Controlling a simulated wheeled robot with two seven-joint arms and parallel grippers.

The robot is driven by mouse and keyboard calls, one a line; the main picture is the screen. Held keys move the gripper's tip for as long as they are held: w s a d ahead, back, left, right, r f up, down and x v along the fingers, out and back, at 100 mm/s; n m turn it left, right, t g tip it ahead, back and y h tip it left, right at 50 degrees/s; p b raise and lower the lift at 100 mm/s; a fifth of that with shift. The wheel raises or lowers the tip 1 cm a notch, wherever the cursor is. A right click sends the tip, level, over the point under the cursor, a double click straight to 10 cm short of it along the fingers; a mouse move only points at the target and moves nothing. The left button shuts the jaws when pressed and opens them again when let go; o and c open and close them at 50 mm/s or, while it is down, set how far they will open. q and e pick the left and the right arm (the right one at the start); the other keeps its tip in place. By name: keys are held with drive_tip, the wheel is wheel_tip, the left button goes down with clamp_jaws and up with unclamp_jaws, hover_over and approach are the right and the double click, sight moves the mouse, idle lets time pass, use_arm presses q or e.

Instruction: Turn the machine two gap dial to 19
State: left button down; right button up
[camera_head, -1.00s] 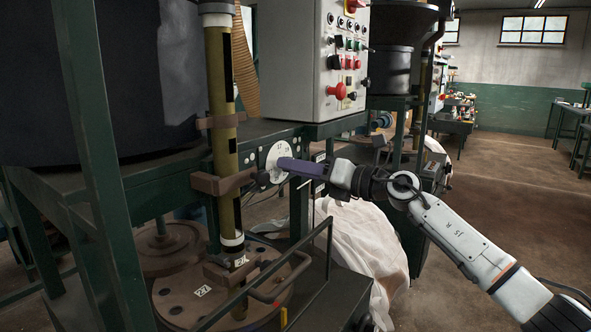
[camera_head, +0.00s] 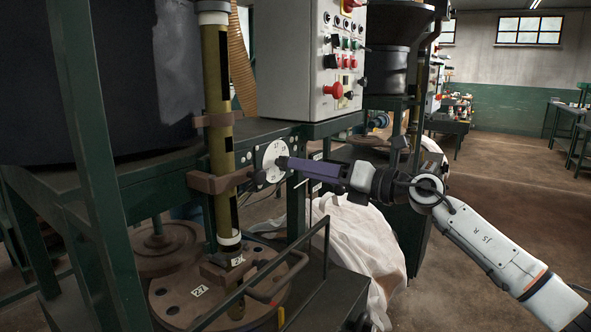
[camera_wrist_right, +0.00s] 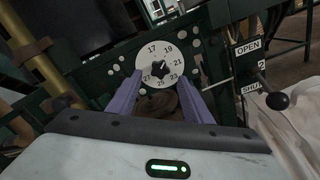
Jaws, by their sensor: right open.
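The gap dial (camera_wrist_right: 160,64) is a white round plate with a dark knob (camera_wrist_right: 159,68) at its middle. Its numbers 17, 19, 21, 23, 25 and 27 show in the right wrist view. The knob's pointer seems to face up and right, but its exact setting is too small to tell. In the head view the dial (camera_head: 270,163) is on the green machine frame. My right gripper (camera_head: 282,162) is open in front of the dial, its purple fingers (camera_wrist_right: 158,100) on either side of the knob's line and seemingly short of it. My left gripper is not in view.
A grey control box (camera_head: 315,60) with buttons hangs above the dial. A yellow-brown post (camera_head: 221,130) with brown clamps stands just left of it. A black-knobbed lever (camera_wrist_right: 277,101) beside OPEN and SHUT labels is at right. A white bag (camera_head: 365,245) lies below.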

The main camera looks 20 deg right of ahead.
drive_tip(key=v, duration=0.6)
drive_tip(key=shift+b, duration=0.4)
drive_tip(key=shift+s+f, duration=0.1)
